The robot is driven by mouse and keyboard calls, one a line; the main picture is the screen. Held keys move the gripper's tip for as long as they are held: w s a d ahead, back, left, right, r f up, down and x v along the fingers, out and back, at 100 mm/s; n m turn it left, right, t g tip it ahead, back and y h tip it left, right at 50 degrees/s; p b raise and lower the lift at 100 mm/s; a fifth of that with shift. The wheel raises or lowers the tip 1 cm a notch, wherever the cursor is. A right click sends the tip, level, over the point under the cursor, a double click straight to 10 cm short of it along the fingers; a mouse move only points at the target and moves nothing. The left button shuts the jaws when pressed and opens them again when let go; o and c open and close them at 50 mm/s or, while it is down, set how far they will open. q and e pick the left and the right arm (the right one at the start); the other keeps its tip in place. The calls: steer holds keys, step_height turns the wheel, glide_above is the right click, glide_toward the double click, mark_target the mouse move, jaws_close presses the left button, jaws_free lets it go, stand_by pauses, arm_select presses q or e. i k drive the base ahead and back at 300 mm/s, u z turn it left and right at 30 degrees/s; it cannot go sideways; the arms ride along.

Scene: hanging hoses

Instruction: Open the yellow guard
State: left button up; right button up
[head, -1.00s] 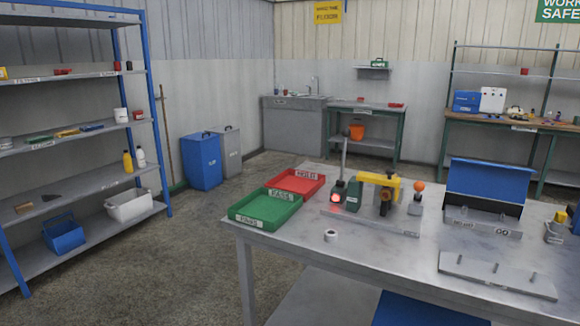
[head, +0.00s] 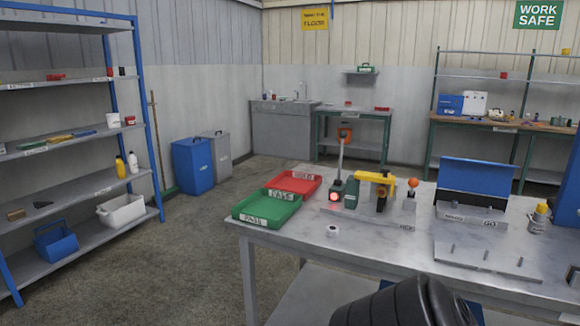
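The yellow guard (head: 376,177) sits on a small machine at the middle of the metal table (head: 300,240). It looks lowered over a dark round part; its exact position is hard to tell at this size. A red lamp (head: 333,197) glows just left of it, and an orange knob (head: 412,183) stands just right of it. A black ribbed part, probably of my own arm, shows at the bottom edge, in front of the table. Neither gripper's fingers are in view.
A green tray (head: 240,218) and a red tray (head: 311,188) lie left of the machine. A box with a raised blue lid (head: 480,177) and a pegged plate (head: 462,258) are at right, near a yellow-topped bottle (head: 539,216).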

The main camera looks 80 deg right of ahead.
mark_target(384, 179)
steer(key=u, duration=0.05)
steer(key=k, duration=1.05)
steer(key=z, duration=1.7)
